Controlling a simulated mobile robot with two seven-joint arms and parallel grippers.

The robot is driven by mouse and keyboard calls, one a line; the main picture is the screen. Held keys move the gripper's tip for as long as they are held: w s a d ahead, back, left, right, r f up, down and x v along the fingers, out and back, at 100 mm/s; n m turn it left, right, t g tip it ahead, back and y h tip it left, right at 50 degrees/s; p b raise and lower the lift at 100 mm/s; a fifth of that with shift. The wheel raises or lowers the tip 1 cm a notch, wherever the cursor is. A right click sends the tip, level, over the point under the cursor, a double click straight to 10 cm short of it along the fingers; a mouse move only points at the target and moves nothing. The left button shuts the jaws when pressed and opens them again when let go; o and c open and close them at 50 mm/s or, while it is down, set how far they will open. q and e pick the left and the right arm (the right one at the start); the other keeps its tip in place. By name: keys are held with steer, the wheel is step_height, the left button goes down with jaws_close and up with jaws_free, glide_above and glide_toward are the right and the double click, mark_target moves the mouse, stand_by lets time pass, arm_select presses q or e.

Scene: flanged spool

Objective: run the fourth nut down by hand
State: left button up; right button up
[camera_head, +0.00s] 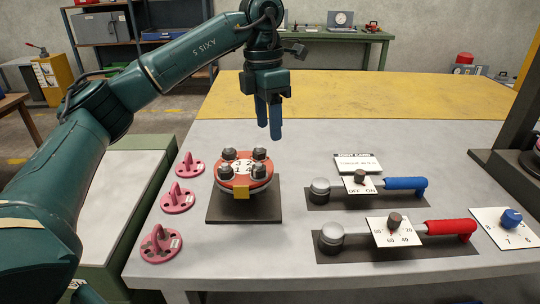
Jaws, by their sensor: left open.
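The flanged spool has a red upper flange (243,181) marked with numbers and stands on a dark square plate (243,213). Dark studs with nuts stand around the flange: a back left one (229,154), a back right one (259,154), a front left one (225,171) and a front right one (259,171). How far down each nut sits is too small to tell. My left gripper (268,125) points down, open and empty, above and behind the flange, clear of the nuts. My right gripper is not in view.
Three pink pieces (178,198) stand left of the plate. To the right lie a blue-handled tool (405,184) and a red-handled tool (450,229), each with a dial card. A blue knob (511,217) sits far right. The yellow table area (370,98) behind is clear.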

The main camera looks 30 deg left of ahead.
arm_select(q)
steer(key=a+r, duration=0.1)
steer(key=a, duration=0.1)
steer(key=b, duration=0.2)
glide_above(260, 168)
steer(key=shift+y, duration=0.4)
step_height(260, 168, down, 5)
steer(key=shift+s+f, duration=0.1)
steer(key=shift+f, duration=0.05)
step_height(260, 168, down, 7)
steer(key=shift+f, duration=0.1)
steer(key=shift+c, duration=0.2)
steer(key=c, duration=0.9)
steer(key=shift+c, duration=0.2)
